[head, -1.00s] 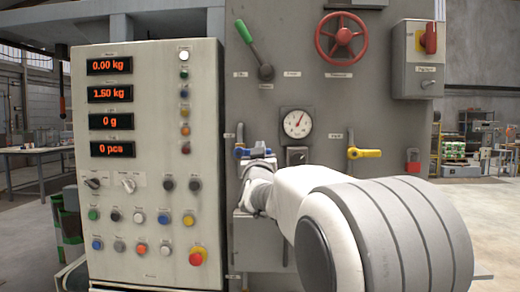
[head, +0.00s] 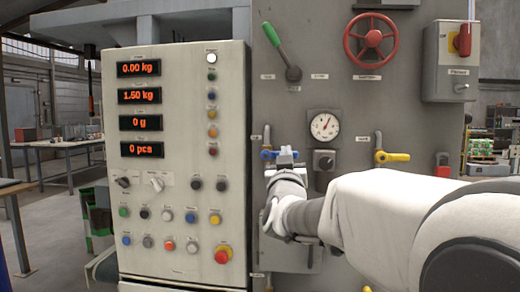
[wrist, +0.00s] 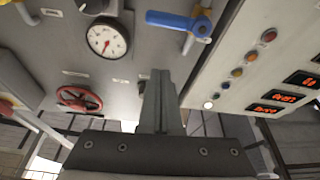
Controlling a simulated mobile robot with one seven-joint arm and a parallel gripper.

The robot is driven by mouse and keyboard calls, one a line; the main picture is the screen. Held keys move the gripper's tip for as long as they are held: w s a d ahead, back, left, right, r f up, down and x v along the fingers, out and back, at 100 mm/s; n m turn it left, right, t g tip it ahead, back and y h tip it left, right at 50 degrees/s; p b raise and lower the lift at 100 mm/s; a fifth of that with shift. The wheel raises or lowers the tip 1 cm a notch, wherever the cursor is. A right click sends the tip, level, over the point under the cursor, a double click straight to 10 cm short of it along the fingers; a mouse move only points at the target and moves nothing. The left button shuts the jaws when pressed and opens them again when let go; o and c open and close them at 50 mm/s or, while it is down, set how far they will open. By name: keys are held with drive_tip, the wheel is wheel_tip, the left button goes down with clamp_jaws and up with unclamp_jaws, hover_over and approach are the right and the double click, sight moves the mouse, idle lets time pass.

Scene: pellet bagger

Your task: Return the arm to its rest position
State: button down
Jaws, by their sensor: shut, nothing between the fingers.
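My gripper (head: 285,157) is in front of the grey machine panel (head: 335,100), in the head view just below the blue valve handle (head: 267,154) and overlapping part of it. In the wrist view my gripper (wrist: 160,78) shows its two fingers pressed together, with nothing between them. The blue handle (wrist: 176,20) lies beyond the fingertips there, up and to the right, and looks apart from them. My white arm reaches in from the lower right of the head view and hides the lower part of the panel.
A control cabinet (head: 182,100) with red displays and several buttons stands left of my gripper. Right of the gauge (head: 323,126) is a yellow valve handle (head: 392,157). A red handwheel (head: 370,40) and a green-gripped lever (head: 282,52) are above. Open floor shows at the far left.

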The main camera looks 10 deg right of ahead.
drive_tip(key=s+a+f+n+g+y, duration=0.1)
drive_tip(key=s+a+f+g+y, duration=0.15)
drive_tip(key=s+f+g, duration=0.85)
drive_tip(key=s+a+f+n+g+y, duration=0.15)
drive_tip(key=s+f+g+y, duration=0.25)
drive_tip(key=s+f, duration=1.4)
drive_tip(key=s+r+p, duration=0.2)
drive_tip(key=r+p, duration=0.9)
drive_tip(key=r, duration=0.1)
drive_tip(key=s+r+p, duration=0.3)
drive_tip(key=r+p, duration=0.7)
drive_tip(key=r, duration=0.2)
drive_tip(key=shift+a+r+p, duration=0.15)
drive_tip(key=shift+a+p, duration=0.05)
drive_tip(key=shift+p, duration=0.2)
